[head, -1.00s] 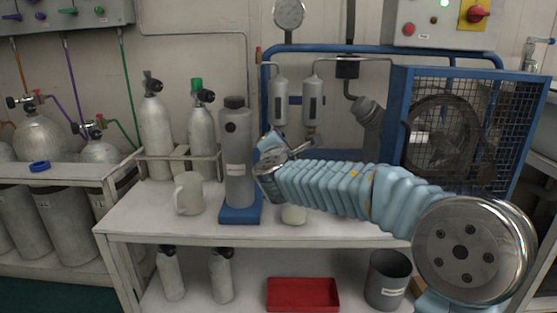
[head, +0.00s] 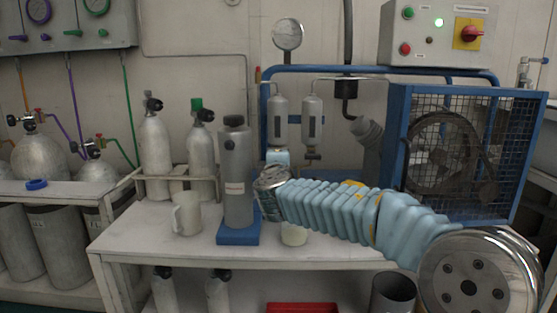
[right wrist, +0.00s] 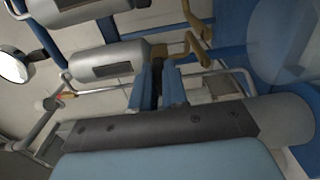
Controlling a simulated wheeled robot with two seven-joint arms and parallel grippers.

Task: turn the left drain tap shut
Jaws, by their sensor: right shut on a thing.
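Two grey filter cylinders hang side by side on the blue frame: the left one (head: 277,122) and the right one (head: 312,122). My right gripper (head: 278,157) is just under the left cylinder, and its fingers hide the left drain tap. My left gripper is not in view.
A grey bottle (head: 238,185) on a blue base stands left of my right wrist, with a mug (head: 187,214) beside it. A small pale jar (head: 293,235) is below the wrist. The caged fan (head: 455,155) stands to the right.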

